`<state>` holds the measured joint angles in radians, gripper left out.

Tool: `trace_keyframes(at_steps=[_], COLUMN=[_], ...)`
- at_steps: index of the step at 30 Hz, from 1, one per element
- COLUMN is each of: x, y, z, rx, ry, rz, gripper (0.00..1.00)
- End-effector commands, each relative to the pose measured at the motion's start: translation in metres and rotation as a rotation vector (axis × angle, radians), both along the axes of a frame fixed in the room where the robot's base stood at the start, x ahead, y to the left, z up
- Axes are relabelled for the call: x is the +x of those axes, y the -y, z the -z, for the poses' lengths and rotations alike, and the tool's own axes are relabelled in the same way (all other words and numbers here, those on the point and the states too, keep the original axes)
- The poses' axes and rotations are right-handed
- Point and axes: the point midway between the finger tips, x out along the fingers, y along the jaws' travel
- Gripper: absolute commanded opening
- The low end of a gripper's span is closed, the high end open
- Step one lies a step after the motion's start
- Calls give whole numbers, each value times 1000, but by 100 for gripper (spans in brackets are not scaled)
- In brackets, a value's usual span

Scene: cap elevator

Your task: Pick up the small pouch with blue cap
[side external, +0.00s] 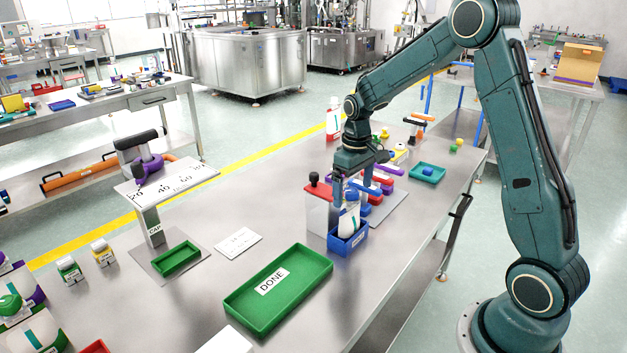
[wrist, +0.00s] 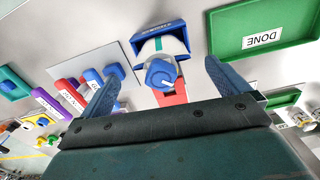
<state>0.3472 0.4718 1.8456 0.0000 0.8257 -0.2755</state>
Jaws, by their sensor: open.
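A small white pouch with a blue cap (wrist: 160,73) stands in a small blue bin, cap up; its white body (side external: 347,224) shows in the side view. The blue bin (side external: 348,244) sits on the metal table; its rim also shows in the wrist view (wrist: 160,30). My gripper (side external: 353,198) is open and points down over the pouch. In the wrist view its two blue fingers stand apart, one on each side of the cap, with nothing gripped. Whether either finger touches the pouch cannot be told.
A green DONE tray (side external: 300,290) lies in front. Purple and red blocks (side external: 384,181) are behind my gripper. A scale stand (side external: 152,215) is at left; the table between has free room.

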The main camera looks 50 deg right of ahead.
Motion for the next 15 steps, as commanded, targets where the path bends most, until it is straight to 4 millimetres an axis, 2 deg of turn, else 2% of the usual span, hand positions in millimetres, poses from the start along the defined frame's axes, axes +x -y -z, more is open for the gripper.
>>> trace_keyframes(at_steps=[10, 15], x=[0, 0], y=[0, 0], z=[6, 21], rx=[0, 0], ry=[1, -2], rz=[0, 0], gripper=[100, 100])
